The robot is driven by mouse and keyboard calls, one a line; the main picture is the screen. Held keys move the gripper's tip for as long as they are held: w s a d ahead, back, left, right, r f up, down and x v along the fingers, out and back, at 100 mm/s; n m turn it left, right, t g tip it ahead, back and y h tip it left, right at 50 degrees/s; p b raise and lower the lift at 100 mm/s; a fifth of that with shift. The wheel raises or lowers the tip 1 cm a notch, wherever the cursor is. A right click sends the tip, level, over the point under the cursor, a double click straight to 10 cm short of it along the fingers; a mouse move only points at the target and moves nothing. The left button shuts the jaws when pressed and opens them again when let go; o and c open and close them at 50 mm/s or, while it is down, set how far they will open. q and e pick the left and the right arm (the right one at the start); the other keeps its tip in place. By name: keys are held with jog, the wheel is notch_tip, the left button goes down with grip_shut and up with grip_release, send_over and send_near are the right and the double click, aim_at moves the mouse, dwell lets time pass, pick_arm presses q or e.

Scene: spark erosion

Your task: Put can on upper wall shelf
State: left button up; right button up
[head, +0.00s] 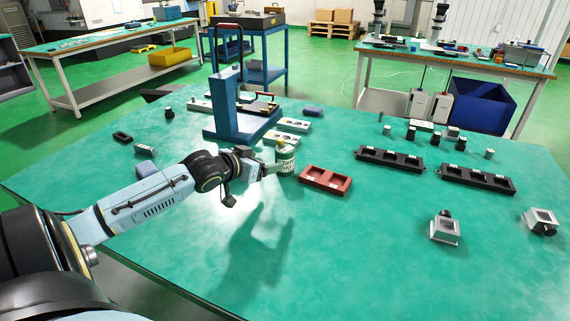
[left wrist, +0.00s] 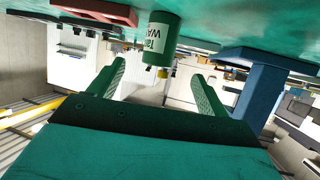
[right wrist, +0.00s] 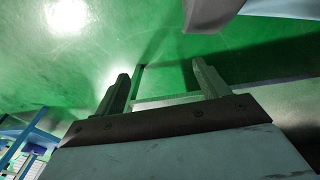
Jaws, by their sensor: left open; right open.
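The can (head: 286,161) is green with a white label and stands on the green table, left of a red tray. In the left wrist view the can (left wrist: 160,40) appears upside down, just beyond and between the fingertips. My left gripper (head: 270,166) is open beside the can; its fingers (left wrist: 158,78) do not close on anything. My right gripper (right wrist: 164,80) is open and empty, with green floor beyond it; it is not seen in the head view. I cannot make out an upper wall shelf in any view.
The red tray (head: 325,180) lies close right of the can. A blue stand (head: 228,108) rises behind it. Black trays (head: 390,158) and metal fixtures (head: 445,229) lie to the right. The table's front middle is clear.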

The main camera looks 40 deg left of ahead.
aim_at(279, 158)
pick_arm(q)
jog(key=b+x, duration=0.1)
jog(key=x, duration=0.3)
jog(key=shift+w+f, duration=0.1)
jog(key=shift+w, duration=0.15)
jog(key=shift+w+f+b, duration=0.3)
jog(key=shift+w+b, duration=0.1)
jog(key=shift+w, duration=0.25)
jog(key=b+x, duration=0.1)
jog(key=x, duration=0.3)
jog(key=shift+b, duration=0.3)
jog(key=shift+w+a+f, duration=0.1)
jog(key=shift+w+f, duration=0.15)
jog(key=shift+w, duration=0.35)
pick_arm(e)
jog(key=w+a+r, duration=0.3)
jog(key=w+r, duration=0.3)
jog(key=r, duration=0.2)
jog(key=shift+w+r+t, duration=0.15)
jog(key=shift+r+t, duration=0.05)
jog(key=shift+t, duration=0.1)
pick_arm(q)
jog(key=c, duration=1.1)
jog(key=shift+c, duration=0.6)
jog(key=shift+r, duration=0.15)
